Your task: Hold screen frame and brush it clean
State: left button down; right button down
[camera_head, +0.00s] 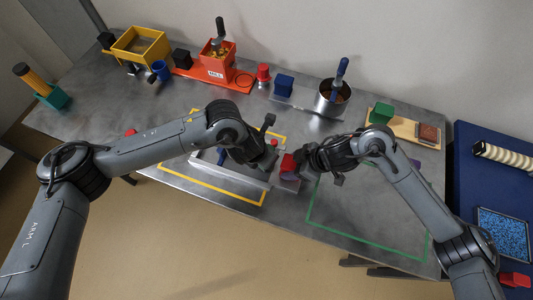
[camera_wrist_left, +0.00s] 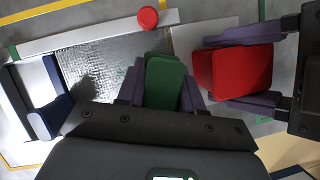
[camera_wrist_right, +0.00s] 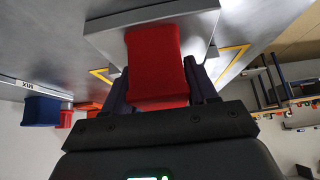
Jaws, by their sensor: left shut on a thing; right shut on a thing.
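The screen frame (camera_head: 231,180) lies at the front of the table across the yellow outline, with silvery mesh (camera_wrist_left: 106,80) inside grey rails. A blue grip (camera_wrist_left: 50,118) is at one end. My right gripper (camera_head: 297,163) is shut on a red block (camera_wrist_right: 157,62), which adjoins a pale plate at the other end of the frame. My left gripper (camera_wrist_left: 160,92) is shut on a green block (camera_wrist_left: 165,82) above the mesh. It looks like a brush handle; any bristles are hidden. The two grippers are close together; in the head view the left gripper (camera_head: 264,161) hides the green block.
Along the back stand a yellow bin (camera_head: 141,45), an orange mill (camera_head: 217,66) and a steel pot (camera_head: 332,98). A green block (camera_head: 381,112) is on a board at right. The green-outlined area is mostly clear. A red knob (camera_wrist_left: 148,18) is beside the frame rail.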

pick_arm(q)
jog(key=shift+f, duration=0.45)
jog(key=shift+w+a, duration=0.25)
jog(key=shift+a, duration=0.55)
jog(key=shift+w+a, duration=0.2)
jog(key=shift+a, duration=0.55)
jog(key=shift+w+a, duration=0.25)
jog(key=shift+a, duration=0.55)
jog(key=shift+a+f, duration=0.1)
jog(key=shift+a, duration=0.25)
jog(key=shift+s+d, duration=0.3)
jog(key=shift+d, duration=0.6)
jog(key=shift+s+d, duration=0.25)
jog(key=shift+d, duration=0.65)
jog(key=shift+s+d, duration=0.3)
jog(key=shift+d, duration=0.6)
jog(key=shift+r, duration=0.2)
jog(key=shift+w+a, duration=0.1)
